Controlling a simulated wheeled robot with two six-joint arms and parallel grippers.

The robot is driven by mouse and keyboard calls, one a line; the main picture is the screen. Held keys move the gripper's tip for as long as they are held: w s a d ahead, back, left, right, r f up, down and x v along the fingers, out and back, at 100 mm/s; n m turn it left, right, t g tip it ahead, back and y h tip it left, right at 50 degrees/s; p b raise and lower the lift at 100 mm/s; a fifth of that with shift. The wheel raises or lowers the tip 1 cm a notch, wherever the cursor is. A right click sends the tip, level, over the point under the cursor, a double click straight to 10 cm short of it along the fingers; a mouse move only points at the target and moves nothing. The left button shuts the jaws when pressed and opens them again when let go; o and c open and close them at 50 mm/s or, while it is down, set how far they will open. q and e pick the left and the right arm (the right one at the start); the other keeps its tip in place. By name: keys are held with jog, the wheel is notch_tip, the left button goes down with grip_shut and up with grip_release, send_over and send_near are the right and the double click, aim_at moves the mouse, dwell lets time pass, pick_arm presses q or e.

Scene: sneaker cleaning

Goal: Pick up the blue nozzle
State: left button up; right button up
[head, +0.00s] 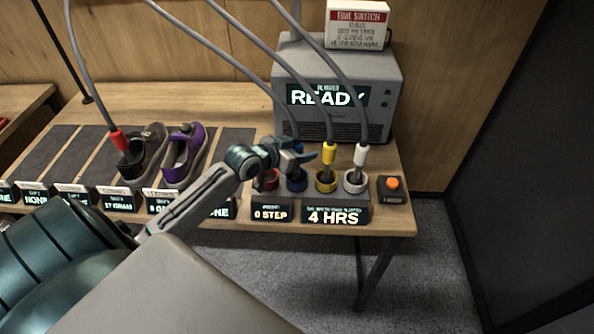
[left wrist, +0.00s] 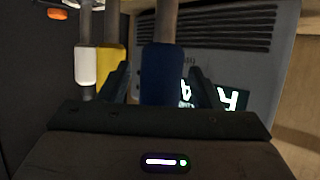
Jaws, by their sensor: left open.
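The blue nozzle (left wrist: 163,75) stands between the two open fingers of my left gripper (left wrist: 160,88) in the left wrist view. The fingers are on either side of it, with visible gaps. In the head view my left gripper (head: 306,158) is at the blue holder ring (head: 297,184) and hides most of the blue nozzle; a small blue part (head: 298,147) shows above the fingers. The nozzle appears upright on its grey hose. My right gripper is not in view.
The yellow nozzle (head: 328,154) and white nozzle (head: 360,155) stand close to the right in their holders. The red nozzle (head: 119,140) is in a dark sneaker (head: 150,150). A purple sneaker (head: 184,155), the grey READY machine (head: 340,75) and an orange button (head: 393,183) are nearby.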

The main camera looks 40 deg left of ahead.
pick_arm(q)
jog(key=shift+w+d+f, duration=0.1)
jog(key=shift+w, duration=0.15)
grip_shut()
